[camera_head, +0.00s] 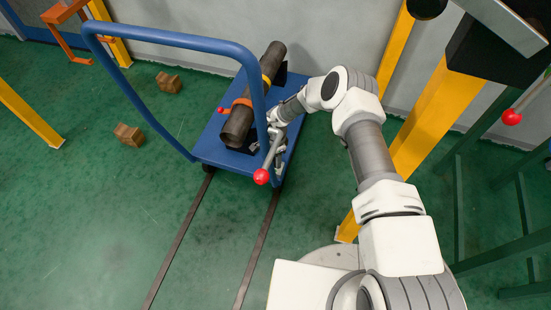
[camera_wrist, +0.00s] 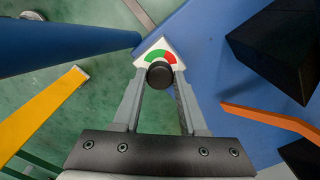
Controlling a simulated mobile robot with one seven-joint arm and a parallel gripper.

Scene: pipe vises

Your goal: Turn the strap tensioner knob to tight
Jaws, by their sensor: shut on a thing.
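The strap tensioner knob (camera_wrist: 159,75) is a round black knob in the wrist view. It sits on a white plate (camera_wrist: 141,61) with a green arc (camera_wrist: 154,55) on the left and a red arc (camera_wrist: 171,57) on the right. No pointer mark on the knob is clear. My gripper (camera_wrist: 160,82) is shut on the knob, one finger on each side. In the head view my gripper (camera_head: 277,128) is at the right edge of the blue cart (camera_head: 212,142), and the knob is hidden there. A dark pipe (camera_head: 236,126) lies on the cart with an orange strap (camera_head: 243,102) over it.
The cart's blue push handle (camera_head: 190,42) arches over the near left. A grey lever with a red ball (camera_head: 262,176) stands close by my gripper. Yellow posts (camera_head: 425,105) stand at right. Wooden blocks (camera_head: 129,134) lie on the green floor, which is mostly clear at left.

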